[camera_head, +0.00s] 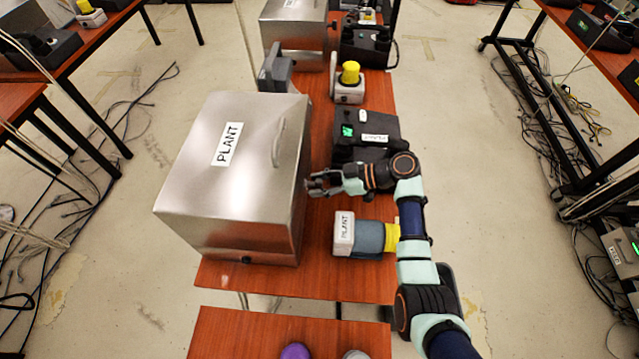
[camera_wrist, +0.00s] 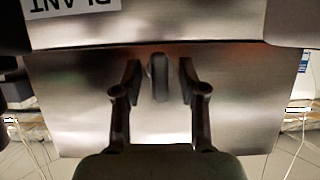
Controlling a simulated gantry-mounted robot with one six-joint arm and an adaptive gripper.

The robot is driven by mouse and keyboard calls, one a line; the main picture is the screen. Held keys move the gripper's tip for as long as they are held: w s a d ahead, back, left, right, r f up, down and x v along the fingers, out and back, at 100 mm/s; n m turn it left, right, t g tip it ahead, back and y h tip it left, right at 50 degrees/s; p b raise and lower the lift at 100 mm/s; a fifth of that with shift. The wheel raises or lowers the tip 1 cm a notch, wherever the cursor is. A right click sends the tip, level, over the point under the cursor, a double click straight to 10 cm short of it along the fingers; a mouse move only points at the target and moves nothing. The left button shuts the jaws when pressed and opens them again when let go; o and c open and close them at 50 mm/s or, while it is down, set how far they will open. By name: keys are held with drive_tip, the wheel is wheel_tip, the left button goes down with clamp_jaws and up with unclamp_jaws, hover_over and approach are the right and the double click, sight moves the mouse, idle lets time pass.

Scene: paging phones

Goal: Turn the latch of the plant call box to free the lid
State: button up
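The plant call box (camera_head: 215,210) is a large brushed-steel box with a closed lid, a PLANT label and a curved handle (camera_head: 278,142). In the wrist view its steel side (camera_wrist: 75,105) fills most of the picture. The latch (camera_wrist: 158,82) is a dark upright oval knob on that side, just below the lid edge. My gripper (camera_head: 311,184) is at the box's right side. In the wrist view my gripper (camera_wrist: 160,68) is open, one finger on each side of the latch, with a small gap visible at both. In the head view the gripper hides the latch.
A dark phone unit (camera_head: 362,130) labelled PLANT stands behind my arm. A white, grey and yellow beacon (camera_head: 369,236) lies in front of it. A grey bracket (camera_head: 276,70) and another steel box (camera_head: 297,25) stand farther back. Table shows bare at the front right (camera_head: 350,282).

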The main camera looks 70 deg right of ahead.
clamp_jaws()
drive_tip(key=m+y, duration=0.1)
drive_tip(key=m, duration=0.1)
drive_tip(key=m+y+b, duration=0.1)
drive_tip(key=shift+d+f+m+y+b, duration=0.1)
drive_tip(key=shift+f+m+y+b, duration=0.05)
drive_tip(key=shift+m+y+b, duration=0.2)
drive_tip(key=m+y+b, duration=0.2)
drive_tip(key=m, duration=0.1)
drive_tip(key=shift+m, duration=0.25)
idle(0.3)
idle(0.3)
drive_tip(key=shift+o, duration=0.2)
unclamp_jaws()
